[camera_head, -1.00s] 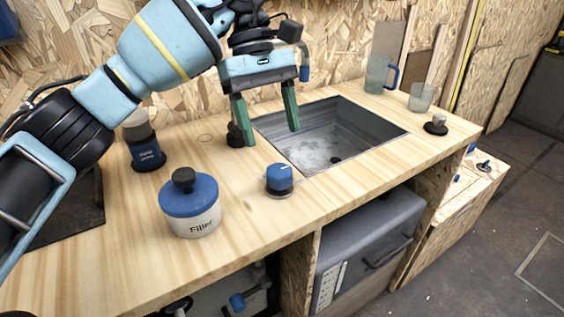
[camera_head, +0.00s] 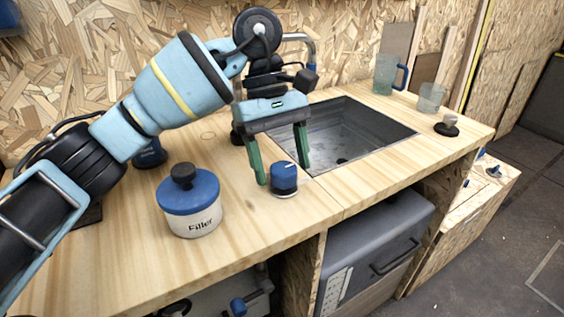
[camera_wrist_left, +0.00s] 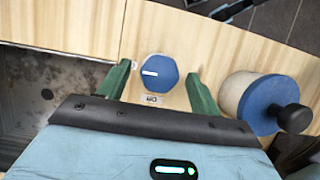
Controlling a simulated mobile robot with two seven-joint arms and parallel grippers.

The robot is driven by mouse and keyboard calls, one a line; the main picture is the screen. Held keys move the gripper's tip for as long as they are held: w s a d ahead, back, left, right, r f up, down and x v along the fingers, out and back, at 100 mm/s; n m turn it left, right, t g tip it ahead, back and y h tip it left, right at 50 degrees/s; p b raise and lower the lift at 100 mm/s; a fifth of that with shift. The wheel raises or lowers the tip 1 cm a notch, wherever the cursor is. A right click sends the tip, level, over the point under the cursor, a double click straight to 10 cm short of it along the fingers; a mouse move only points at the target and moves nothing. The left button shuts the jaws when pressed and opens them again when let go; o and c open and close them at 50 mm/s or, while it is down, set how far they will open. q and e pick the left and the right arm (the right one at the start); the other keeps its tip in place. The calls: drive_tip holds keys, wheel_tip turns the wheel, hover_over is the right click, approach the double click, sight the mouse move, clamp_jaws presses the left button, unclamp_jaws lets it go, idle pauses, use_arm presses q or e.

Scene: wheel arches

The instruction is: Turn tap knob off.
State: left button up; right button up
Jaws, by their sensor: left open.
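The tap knob (camera_head: 284,178) is a blue cap with a white pointer line on the wooden counter, in front of the sink. In the left wrist view the knob (camera_wrist_left: 158,74) lies between and beyond the two green fingertips, with small labels beside it. My left gripper (camera_head: 284,176) is open, with its fingers spread just behind and above the knob. I cannot tell whether either finger touches it. In the left wrist view the gripper (camera_wrist_left: 160,85) holds nothing. The tap (camera_head: 298,42) stands behind the gripper, partly hidden by the arm. My right gripper is not in view.
A filler jar (camera_head: 190,200) with a blue lid stands left of the knob. The sink (camera_head: 350,135) is recessed behind it. A jug (camera_head: 386,75), a cup (camera_head: 431,97) and a small dark-based item (camera_head: 447,126) stand at the right. The front counter strip is clear.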

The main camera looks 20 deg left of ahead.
use_arm(q)
drive_tip(key=shift+f, duration=0.25)
drive_tip(key=c, duration=1)
drive_tip(key=shift+o, duration=0.2)
